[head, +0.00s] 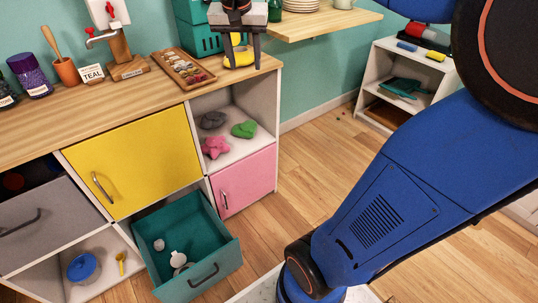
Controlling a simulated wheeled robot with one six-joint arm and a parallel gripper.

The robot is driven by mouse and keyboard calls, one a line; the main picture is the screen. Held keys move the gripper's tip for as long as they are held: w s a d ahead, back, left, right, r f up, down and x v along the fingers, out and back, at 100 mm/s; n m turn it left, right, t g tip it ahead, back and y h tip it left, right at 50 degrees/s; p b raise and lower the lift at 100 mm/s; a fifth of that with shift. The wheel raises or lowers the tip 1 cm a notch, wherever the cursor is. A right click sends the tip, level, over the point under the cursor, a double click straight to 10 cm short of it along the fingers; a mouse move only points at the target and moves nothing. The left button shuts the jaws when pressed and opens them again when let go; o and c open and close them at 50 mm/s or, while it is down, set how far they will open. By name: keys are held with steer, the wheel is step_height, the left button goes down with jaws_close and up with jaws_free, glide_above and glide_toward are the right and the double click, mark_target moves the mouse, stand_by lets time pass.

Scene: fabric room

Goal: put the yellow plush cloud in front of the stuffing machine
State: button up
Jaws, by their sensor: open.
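In the open cubby below are a pink star-like plush (215,147), a green plush (244,129) and a dark grey plush (212,120). My blue arm crosses the right side.
A teal drawer (205,273) stands open with small pale items inside. The yellow door (140,160) and pink door (247,182) are shut. A tray of small pieces (184,69), a tap dispenser (119,45) and jars (30,76) stand on the counter. Open floor (320,165) lies right of the cabinet.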

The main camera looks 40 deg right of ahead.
steer(key=s+a+f+n+t+y, duration=0.1)
steer(key=s+a+f+n, duration=0.2)
steer(key=s+f, duration=0.5)
steer(key=s+a+f+n+y, duration=0.1)
steer(key=s+a+f+n, duration=0.3)
steer(key=s+f, duration=0.4)
steer(key=s+n, duration=0.1)
steer(key=s, duration=0.4)
steer(key=shift+s+t, duration=0.2)
steer(key=shift+t, duration=0.2)
steer(key=shift+r, duration=0.1)
